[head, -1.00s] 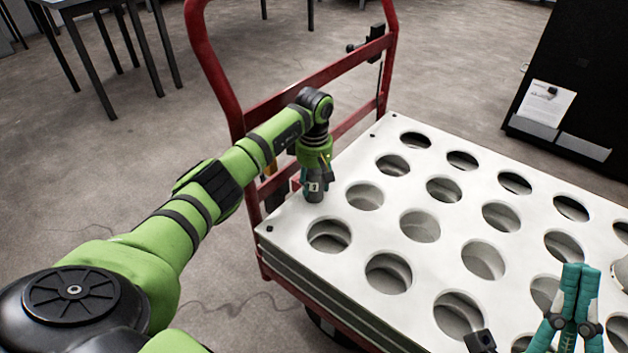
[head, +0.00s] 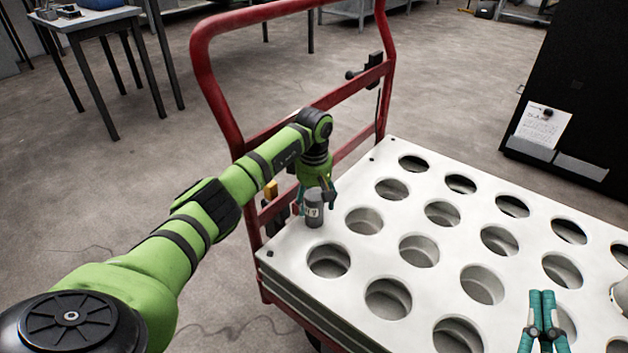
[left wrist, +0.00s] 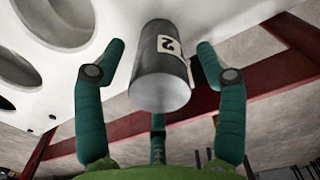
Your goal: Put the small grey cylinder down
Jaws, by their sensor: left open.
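The small grey cylinder (head: 314,211) with a white number label stands upright on the bare white top of the perforated plate (head: 290,240), near its left edge and beside the holes, not in one. My left gripper (head: 318,190) is right behind and above it, open. In the left wrist view the cylinder (left wrist: 160,85) sits between the spread teal fingers, with gaps at both sides, and its far end meets the white plate. My right gripper (head: 542,298) is at the bottom right, over the plate, with its teal fingers together and nothing visible between them.
The plate lies on a cart with a red handle frame (head: 203,75) rising behind my left arm. Rows of round holes fill the plate. A pale object (head: 619,297) shows at the right edge. A black cabinet (head: 580,90) stands at the back right.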

